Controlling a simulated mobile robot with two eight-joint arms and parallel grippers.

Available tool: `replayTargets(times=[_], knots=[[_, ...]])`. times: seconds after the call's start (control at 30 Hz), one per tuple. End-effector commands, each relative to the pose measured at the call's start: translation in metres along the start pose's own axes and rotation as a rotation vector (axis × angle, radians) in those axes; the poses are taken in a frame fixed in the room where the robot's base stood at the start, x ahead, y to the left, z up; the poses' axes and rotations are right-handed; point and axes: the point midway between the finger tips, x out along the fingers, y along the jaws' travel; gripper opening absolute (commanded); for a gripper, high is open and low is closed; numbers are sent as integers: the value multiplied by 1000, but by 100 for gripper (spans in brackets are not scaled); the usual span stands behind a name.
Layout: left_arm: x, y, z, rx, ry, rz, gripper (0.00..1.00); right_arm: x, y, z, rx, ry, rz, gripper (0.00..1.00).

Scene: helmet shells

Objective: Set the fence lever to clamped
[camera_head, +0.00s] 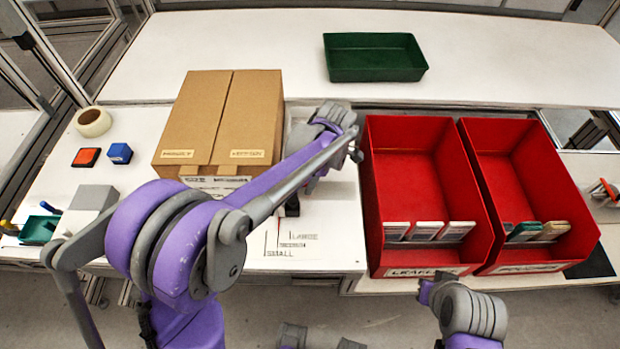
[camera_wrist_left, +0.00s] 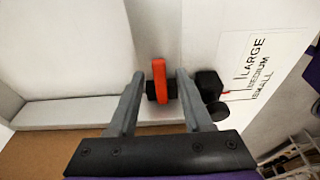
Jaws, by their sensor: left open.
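The fence lever (camera_wrist_left: 159,78) is a short orange-red bar on a black mount, upright in the left wrist view. My left gripper (camera_wrist_left: 160,76) is open, with one grey finger on each side of the lever; gaps show on both sides. A black block with a round knob (camera_wrist_left: 208,88) sits just right of the right finger. In the head view my left arm hides the lever and fingers; the wrist (camera_head: 335,118) is beside the cardboard box. My right arm (camera_head: 468,310) is low at the right; its gripper cannot be made out clearly.
A size scale (camera_head: 290,242) reads LARGE, MEDIUM, SMALL. The cardboard box (camera_head: 205,105) stands left of my wrist. Two red bins (camera_head: 405,150) with packets stand to the right. A green tray (camera_head: 375,65) lies at the back. Tape (camera_head: 93,121) and small items are far left.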

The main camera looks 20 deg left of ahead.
Motion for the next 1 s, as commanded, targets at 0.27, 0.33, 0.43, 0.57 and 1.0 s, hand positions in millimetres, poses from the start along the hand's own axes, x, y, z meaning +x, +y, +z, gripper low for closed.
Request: replayTargets(times=[0.27,0.33,0.43,0.57,1.0], knots=[[-25,0,0,1,0,0,50,-2,0,-2,0,1,0,0],[-39,0,0,1,0,0,50,-3,0,-2,0,2,0,0],[-60,0,0,2,0,0,50,-4,0,-3,0,2,0,0],[-84,0,0,1,0,0,50,-6,0,-4,0,3,0,0],[-108,0,0,0,0,0,50,-7,0,-5,0,4,0,0]])
